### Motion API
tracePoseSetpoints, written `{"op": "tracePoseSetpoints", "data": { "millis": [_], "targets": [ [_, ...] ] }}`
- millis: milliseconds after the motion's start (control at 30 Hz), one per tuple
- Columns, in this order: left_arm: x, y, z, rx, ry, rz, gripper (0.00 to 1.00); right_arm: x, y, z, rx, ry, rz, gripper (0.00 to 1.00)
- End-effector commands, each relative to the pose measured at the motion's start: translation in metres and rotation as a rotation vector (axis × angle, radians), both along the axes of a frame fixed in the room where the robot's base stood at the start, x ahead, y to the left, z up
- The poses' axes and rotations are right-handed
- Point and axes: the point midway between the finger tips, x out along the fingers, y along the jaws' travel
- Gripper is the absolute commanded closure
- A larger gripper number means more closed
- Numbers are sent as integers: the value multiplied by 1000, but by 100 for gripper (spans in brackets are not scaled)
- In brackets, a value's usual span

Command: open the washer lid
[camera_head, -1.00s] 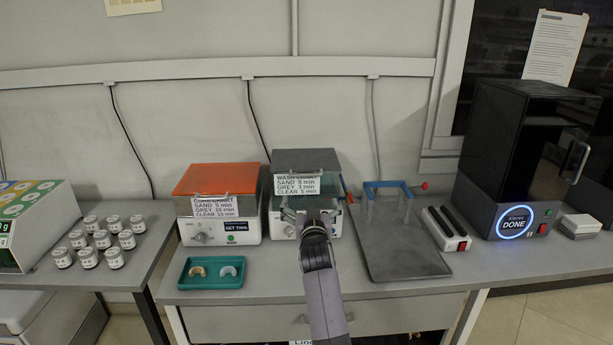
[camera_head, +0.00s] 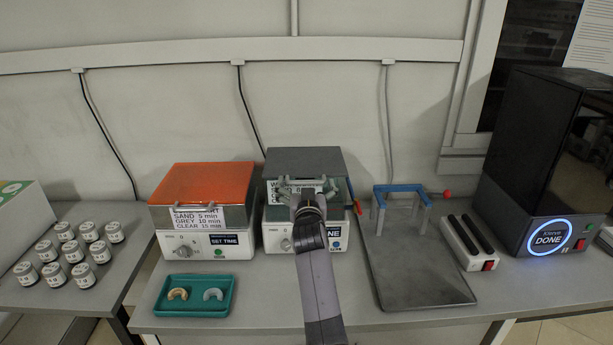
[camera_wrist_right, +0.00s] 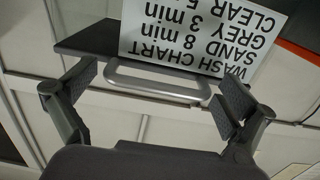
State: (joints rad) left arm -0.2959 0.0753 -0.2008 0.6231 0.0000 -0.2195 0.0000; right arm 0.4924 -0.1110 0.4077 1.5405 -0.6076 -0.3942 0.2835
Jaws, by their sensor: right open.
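The washer (camera_head: 276,238) stands mid-table, a white box with a dial and a glassy upper part. Its grey lid (camera_head: 304,162) lies over the top, with a white chart at its front edge partly hidden by my gripper. My right gripper (camera_head: 306,187) is in front of the lid's front edge, fingers spread. In the right wrist view, the lid's underside edge (camera_wrist_right: 85,40), the wash chart (camera_wrist_right: 195,35) and a pale bar handle (camera_wrist_right: 158,85) show. The open fingers (camera_wrist_right: 157,92) stand on either side of the handle; contact is unclear. My left gripper is out of view.
An orange-lidded machine (camera_head: 203,185) stands close on the left, with a teal tray (camera_head: 195,308) before it. A grey platform (camera_head: 420,285) with a blue frame (camera_head: 402,190) is on the right, then a white block (camera_head: 470,243) and a dark curing box (camera_head: 530,150).

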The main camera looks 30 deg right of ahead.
Motion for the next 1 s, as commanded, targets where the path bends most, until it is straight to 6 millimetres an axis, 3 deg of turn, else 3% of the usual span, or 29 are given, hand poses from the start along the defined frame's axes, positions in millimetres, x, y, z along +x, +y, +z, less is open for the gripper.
{"op": "tracePoseSetpoints", "data": {
  "millis": [333, 533, 1000],
  "targets": [
    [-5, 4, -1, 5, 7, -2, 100, 0, 1, 0, 0, 0, 0, 1],
    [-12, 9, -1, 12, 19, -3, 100, 0, 1, 0, 0, 0, 0, 15],
    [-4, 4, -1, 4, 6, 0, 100, 0, 1, 0, 1, -1, 0, 46]
  ]
}}
